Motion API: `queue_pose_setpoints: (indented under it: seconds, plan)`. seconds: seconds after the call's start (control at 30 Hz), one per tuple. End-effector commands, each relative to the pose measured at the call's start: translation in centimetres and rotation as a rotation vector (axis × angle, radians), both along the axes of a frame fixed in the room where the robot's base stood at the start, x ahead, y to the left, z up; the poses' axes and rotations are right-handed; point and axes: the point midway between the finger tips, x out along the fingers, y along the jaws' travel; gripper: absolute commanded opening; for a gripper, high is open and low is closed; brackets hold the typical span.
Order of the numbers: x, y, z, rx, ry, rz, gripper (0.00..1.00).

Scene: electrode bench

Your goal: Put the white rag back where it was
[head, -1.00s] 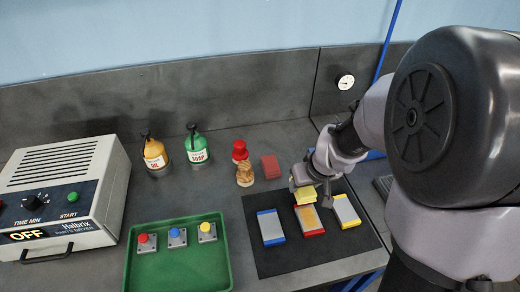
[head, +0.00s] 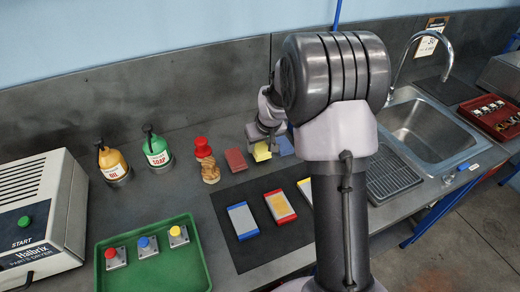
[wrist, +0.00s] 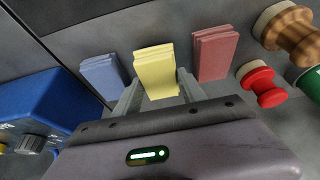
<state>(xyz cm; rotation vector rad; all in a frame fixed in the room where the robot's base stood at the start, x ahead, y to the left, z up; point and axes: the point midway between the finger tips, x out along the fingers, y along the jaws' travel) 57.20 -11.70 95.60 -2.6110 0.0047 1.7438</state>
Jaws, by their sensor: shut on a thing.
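No white rag shows in these views. A folded yellow rag (head: 262,152) is between the fingers of my gripper (head: 267,137), at the back of the bench between a red rag (head: 236,160) and a blue rag (head: 285,146). In the wrist view my gripper (wrist: 158,94) is shut on the yellow rag (wrist: 156,70). The blue rag (wrist: 101,75) lies to its left and the red rag (wrist: 215,52) to its right, both apart from it. I cannot tell whether the yellow rag touches the bench.
A black mat (head: 228,195) holds a blue-edged plate (head: 242,220), a red-edged plate (head: 280,206) with an orange-yellow face, and a partly hidden yellow-edged plate (head: 304,189). A red-topped wooden item (head: 207,168), soap bottle (head: 156,150), oil bottle (head: 112,163), green tray (head: 185,265) and sink (head: 430,130) surround it.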

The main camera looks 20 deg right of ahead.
Motion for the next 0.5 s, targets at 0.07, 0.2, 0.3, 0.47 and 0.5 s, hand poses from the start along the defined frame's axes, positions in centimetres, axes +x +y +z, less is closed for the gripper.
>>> queue_pose_setpoints:
  seconds: [0.07, 0.2, 0.3, 0.47, 0.5]
  plan:
    - [-0.02, 0.01, -1.67, 0.0, 0.001, -0.001, 0.16]
    - [-0.02, 0.0, -1.34, 0.0, -0.001, 0.0, 0.16]
    - [-0.03, 0.01, -1.44, 0.0, -0.001, 0.0, 0.16]
    - [-0.04, 0.01, -1.64, 0.0, 0.0, 0.0, 0.6]
    - [-0.04, 0.01, -1.63, 0.0, 0.0, 0.0, 0.68]
